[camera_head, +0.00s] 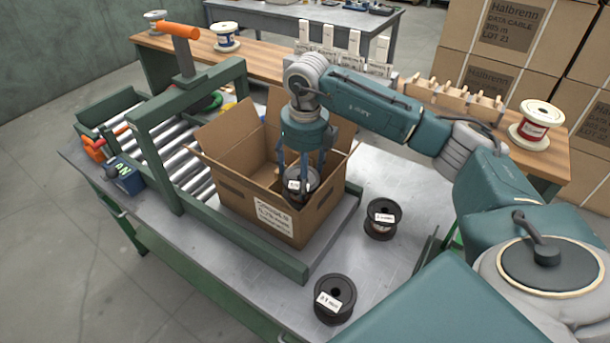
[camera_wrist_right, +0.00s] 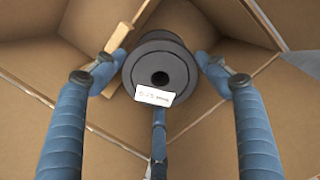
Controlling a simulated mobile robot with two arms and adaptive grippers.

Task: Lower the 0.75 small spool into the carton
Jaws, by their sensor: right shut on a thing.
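The small black spool (camera_head: 301,183) with a white label is inside the open brown carton (camera_head: 232,203). In the right wrist view the label on the spool (camera_wrist_right: 160,70) seems to read 0.75 mm. My right gripper (camera_head: 303,172) points down into the carton and is shut on the spool; its blue fingers (camera_wrist_right: 158,76) lie around the spool's sides. A wooden strip (camera_wrist_right: 105,62) shows beside the spool within the carton walls (camera_wrist_right: 65,125). I cannot tell whether the spool touches the carton floor. My left gripper is not in view.
Two black labelled spools (camera_head: 382,219) (camera_head: 335,299) stand on the grey table (camera_head: 270,300) to the right of the carton. A green frame with an orange handle (camera_head: 180,31) spans rollers (camera_head: 170,150) at left. Carton flaps stand open. A wooden bench (camera_head: 255,63) lies behind.

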